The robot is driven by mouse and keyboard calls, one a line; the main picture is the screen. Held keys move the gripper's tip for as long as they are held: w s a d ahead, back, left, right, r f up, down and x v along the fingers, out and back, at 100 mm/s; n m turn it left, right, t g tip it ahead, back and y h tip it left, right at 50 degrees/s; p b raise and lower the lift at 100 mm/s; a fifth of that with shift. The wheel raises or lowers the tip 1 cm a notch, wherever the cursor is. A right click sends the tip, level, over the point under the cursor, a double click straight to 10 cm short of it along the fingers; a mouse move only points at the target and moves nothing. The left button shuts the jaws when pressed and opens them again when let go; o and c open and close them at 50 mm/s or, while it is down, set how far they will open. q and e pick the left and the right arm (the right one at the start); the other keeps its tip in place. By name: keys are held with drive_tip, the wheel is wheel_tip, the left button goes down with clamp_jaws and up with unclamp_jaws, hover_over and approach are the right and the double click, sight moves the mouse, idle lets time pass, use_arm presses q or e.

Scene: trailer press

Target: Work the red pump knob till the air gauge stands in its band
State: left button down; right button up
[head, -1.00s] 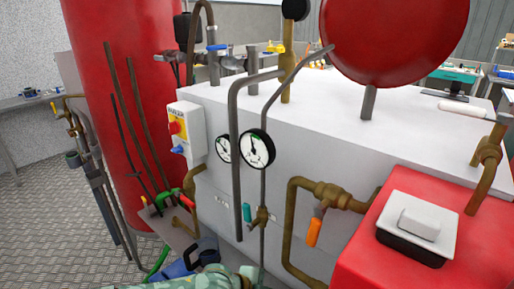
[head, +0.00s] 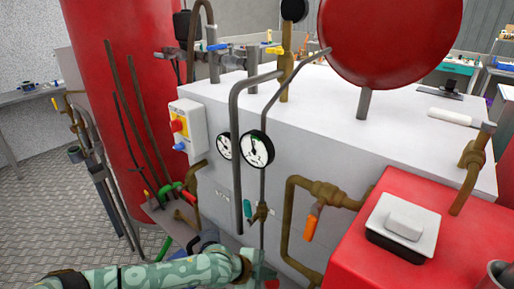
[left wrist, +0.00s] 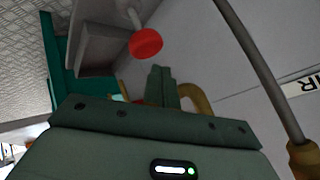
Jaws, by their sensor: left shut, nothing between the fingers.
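The red pump knob (left wrist: 146,43) shows in the left wrist view on a short pale rod. My left gripper (left wrist: 158,72) is shut and empty just below the knob in that picture, and looks apart from it. In the head view my left forearm and hand reach along the bottom edge; the fingertips are hard to make out and the knob is not clearly seen. Two round white dial gauges, a larger one (head: 257,149) and a smaller one (head: 223,146), sit on the white housing's front. Which is the air gauge, and their exact readings, I cannot tell. My right gripper is not in view.
A grey pipe (head: 237,160) runs down in front of the gauges. A teal-handled valve (head: 248,209) and an orange-handled valve (head: 310,228) stand out from the housing. A red box (head: 365,262) fills the lower right. A label (left wrist: 304,86) shows in the left wrist view.

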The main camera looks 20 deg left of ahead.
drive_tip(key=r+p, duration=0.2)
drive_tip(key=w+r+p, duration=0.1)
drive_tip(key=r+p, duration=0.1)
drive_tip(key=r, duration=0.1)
drive_tip(key=shift+p, duration=0.35)
idle(0.4)
